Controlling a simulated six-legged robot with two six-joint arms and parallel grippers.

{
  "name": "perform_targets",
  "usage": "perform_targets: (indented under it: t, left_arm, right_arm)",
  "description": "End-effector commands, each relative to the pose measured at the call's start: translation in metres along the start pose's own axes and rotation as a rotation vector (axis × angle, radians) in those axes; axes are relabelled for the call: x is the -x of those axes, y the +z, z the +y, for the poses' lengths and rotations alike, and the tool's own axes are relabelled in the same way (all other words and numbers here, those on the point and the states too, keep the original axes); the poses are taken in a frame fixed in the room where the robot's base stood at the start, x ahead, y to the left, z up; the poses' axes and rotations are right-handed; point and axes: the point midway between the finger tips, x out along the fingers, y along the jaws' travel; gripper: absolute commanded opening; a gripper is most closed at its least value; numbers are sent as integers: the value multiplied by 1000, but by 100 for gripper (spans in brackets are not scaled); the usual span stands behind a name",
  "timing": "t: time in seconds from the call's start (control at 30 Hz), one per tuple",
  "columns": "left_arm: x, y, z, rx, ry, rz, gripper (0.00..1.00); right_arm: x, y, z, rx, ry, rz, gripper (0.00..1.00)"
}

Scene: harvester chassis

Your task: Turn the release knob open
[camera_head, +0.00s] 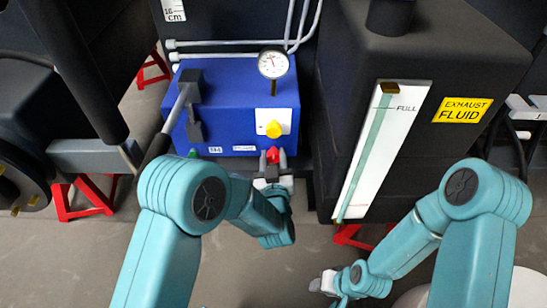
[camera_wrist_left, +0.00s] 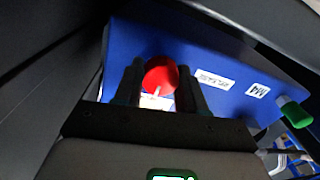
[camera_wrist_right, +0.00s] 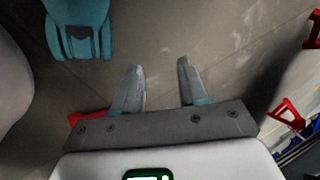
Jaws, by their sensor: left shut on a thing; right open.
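A red knob (camera_head: 272,154) sits low on the front of the blue box (camera_head: 225,110). It also shows in the left wrist view (camera_wrist_left: 159,74), round, with a small white mark on it. My left gripper (camera_head: 273,162) is shut on the red knob, with one finger on each side. A yellow knob (camera_head: 273,129) on a white plate (camera_head: 286,117) is on the box above it, clear of the gripper. My right gripper (camera_head: 324,284) is low, over the floor. Its fingers stand apart and empty in the right wrist view (camera_wrist_right: 160,65).
A round gauge (camera_head: 273,64) and a grey lever (camera_head: 180,105) stand on the blue box. A green fitting (camera_wrist_left: 293,113) is beside the knob's labels. A dark tank with a level strip (camera_head: 381,150) is to the right. Red stands (camera_head: 84,197) are on the floor.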

Motion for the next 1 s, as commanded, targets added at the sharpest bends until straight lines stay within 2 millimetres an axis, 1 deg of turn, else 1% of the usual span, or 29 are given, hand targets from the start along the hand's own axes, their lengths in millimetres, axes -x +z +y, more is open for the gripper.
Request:
perform_targets:
  t: [0.27,0.53,0.7,1.0]
  left_arm:
    - [-2,2,-1,117,-1,-2,10]
    - [-2,2,-1,350,-2,-8,10]
    - [-2,1,-1,512,-3,-14,10]
    - [-2,-1,-2,797,-4,-21,10]
  right_arm:
    - [-14,-7,4,6,-1,27,43]
    - [-30,-19,10,15,-2,70,43]
    - [-34,-23,11,18,-3,84,43]
    - [-35,-24,11,20,-3,89,43]
